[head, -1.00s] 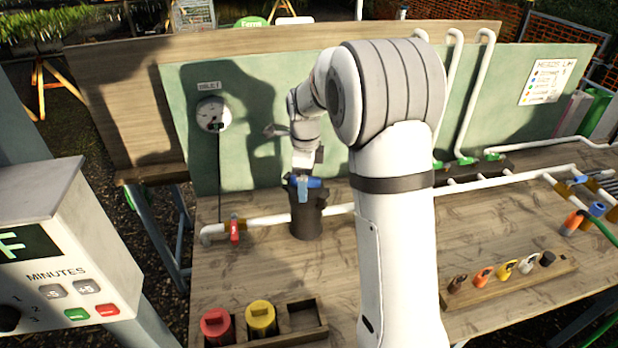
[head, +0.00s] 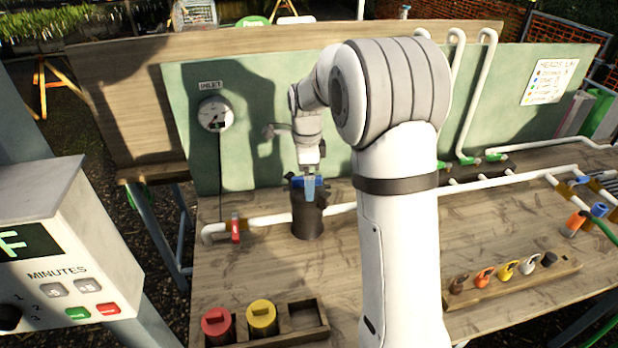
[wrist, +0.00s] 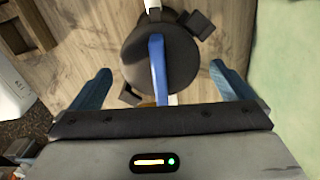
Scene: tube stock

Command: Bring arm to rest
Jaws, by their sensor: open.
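My gripper (head: 310,186) hangs over the black cylinder (head: 307,219) on the bench, with its arm stretched out above the bench. In the wrist view, my gripper (wrist: 160,72) is open, with one blue finger on each side of the round black top (wrist: 131,71). A blue bar-like handle (wrist: 157,66) lies across that top, between the fingers and apart from both. Nothing is held. In the head view, a finger partly hides the blue handle (head: 297,183).
A white pipe (head: 270,220) with a red valve handle (head: 235,230) runs beside the cylinder. The green back panel (head: 260,120) stands close behind. Red (head: 217,322) and yellow (head: 262,317) caps sit in a front rack. The bench between is clear.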

